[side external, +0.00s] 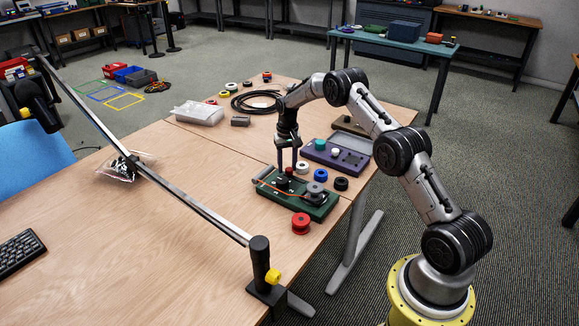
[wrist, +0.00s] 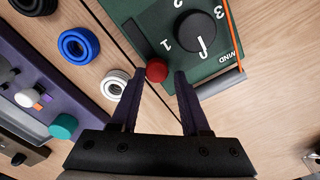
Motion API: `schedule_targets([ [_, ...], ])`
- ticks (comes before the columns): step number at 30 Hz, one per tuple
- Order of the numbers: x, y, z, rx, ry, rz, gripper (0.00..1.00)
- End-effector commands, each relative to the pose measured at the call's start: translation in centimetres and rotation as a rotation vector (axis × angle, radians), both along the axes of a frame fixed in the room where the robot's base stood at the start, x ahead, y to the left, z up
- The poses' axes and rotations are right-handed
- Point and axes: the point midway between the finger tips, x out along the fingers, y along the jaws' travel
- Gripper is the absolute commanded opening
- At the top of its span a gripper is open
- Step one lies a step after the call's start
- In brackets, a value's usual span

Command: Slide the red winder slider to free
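The winder is a dark green board (side external: 277,198) on the wooden table, and it also shows in the wrist view (wrist: 135,12). The red slider knob (wrist: 156,70) is at the board's edge. It looks small and dark red in the side view (side external: 289,171). My gripper (wrist: 160,75) points down at it with the fingers apart. The knob shows between the fingertips, with a small gap visible on each side. A black dial (wrist: 196,31) with white numbers 1, 2, 3 is beside the knob. The word WIND is printed near the board's edge; no FREE label is readable.
An orange cable (wrist: 231,30) runs across the board. White (wrist: 115,84), blue (wrist: 79,46) and black (side external: 341,184) spools stand close by, with a purple tray (side external: 318,154) behind. A red spool (side external: 300,223) stands in front. The table's left part is mostly clear.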

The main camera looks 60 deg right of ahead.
Motion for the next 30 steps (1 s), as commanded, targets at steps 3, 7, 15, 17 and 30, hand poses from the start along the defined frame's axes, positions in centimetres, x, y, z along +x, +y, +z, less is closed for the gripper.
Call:
schedule_targets([
  [3,-0.1,0.0,0.0,0.0,0.002,0.0,0.64],
  [7,-0.2,0.0,0.0,0.002,0.005,0.0,0.64],
  [15,-0.2,0.0,0.8,0.001,0.007,0.0,0.64],
  [17,-0.2,0.0,1.5,0.001,0.004,-0.001,0.64],
  [30,-0.2,0.0,10.5,0.0,0.003,0.0,0.64],
])
